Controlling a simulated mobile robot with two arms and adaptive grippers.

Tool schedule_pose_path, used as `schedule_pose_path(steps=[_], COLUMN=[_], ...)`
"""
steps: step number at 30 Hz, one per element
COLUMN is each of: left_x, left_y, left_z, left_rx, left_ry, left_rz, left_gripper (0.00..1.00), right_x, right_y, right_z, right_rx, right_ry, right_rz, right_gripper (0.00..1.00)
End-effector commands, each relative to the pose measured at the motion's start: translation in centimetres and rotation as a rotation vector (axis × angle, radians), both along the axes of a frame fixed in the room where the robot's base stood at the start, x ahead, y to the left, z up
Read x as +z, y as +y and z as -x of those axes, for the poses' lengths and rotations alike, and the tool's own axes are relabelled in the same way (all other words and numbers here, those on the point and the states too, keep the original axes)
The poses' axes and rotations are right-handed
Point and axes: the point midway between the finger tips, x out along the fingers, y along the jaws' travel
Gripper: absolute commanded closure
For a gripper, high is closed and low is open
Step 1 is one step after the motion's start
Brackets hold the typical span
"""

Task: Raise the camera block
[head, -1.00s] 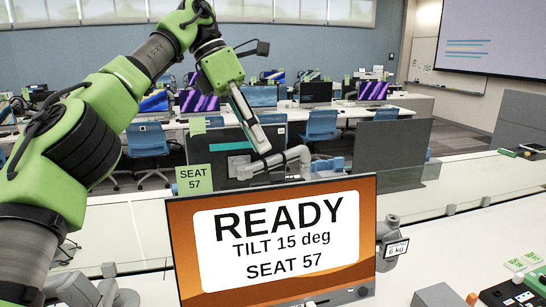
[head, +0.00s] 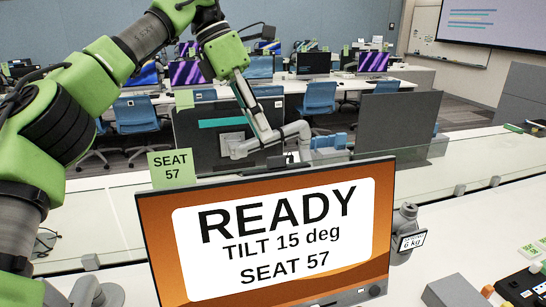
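A large monitor (head: 265,240) with an orange and white screen reading "READY, TILT 15 deg, SEAT 57" stands close in front. A small dark piece (head: 279,164) shows at the middle of its top edge; it may be the camera block, but it is too small to be sure. My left gripper (head: 261,128) points down from above, beyond and above the monitor's top edge. I see its long grey fingers nearly side-on, so their opening cannot be judged. I see no contact with the monitor. My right gripper is out of view.
A grey jointed support arm (head: 285,137) lies behind the gripper, before a dark panel. A green "SEAT 57" card (head: 172,168) stands at the monitor's upper left. A grey weight marked 6 kg (head: 403,235) is at its right. A low glass divider runs behind.

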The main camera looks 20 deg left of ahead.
Motion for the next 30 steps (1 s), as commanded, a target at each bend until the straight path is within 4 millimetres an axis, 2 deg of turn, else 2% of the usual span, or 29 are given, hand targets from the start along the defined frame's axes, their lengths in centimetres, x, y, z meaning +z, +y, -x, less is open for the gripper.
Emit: schedule_pose_path(steps=[1, 4, 8, 15, 23, 26, 27, 30], left_x=[-1.0, -2.4, -4.0, -5.5, -5.6, -5.6, -5.6, -5.6], left_y=[-0.4, -1.1, -2.0, -2.7, -2.8, -2.8, -2.8, -2.8], left_z=[0.1, 0.0, -0.1, -0.1, -0.2, -0.2, -0.1, -0.1], left_rx=[-0.002, -0.002, -0.002, 0.0, 0.0, 0.0, 0.0, 0.0], left_ry=[0.003, 0.001, 0.001, 0.0, 0.0, 0.0, 0.0, 0.0], left_rz=[0.0, 0.0, -0.001, 0.001, 0.002, 0.001, 0.001, 0.002], left_gripper=[0.74, 0.74, 0.74, 0.74, 0.74, 0.97, 1.0, 1.0], right_x=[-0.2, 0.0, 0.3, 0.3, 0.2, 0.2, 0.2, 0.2], right_y=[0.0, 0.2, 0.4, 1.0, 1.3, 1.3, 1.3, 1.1], right_z=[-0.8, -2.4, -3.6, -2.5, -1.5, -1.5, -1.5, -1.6], right_rx=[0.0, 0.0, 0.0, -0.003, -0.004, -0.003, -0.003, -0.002], right_ry=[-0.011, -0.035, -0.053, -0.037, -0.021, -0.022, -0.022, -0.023], right_rz=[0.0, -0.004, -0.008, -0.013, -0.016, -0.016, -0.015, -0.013], right_gripper=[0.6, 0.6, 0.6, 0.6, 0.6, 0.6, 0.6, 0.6])
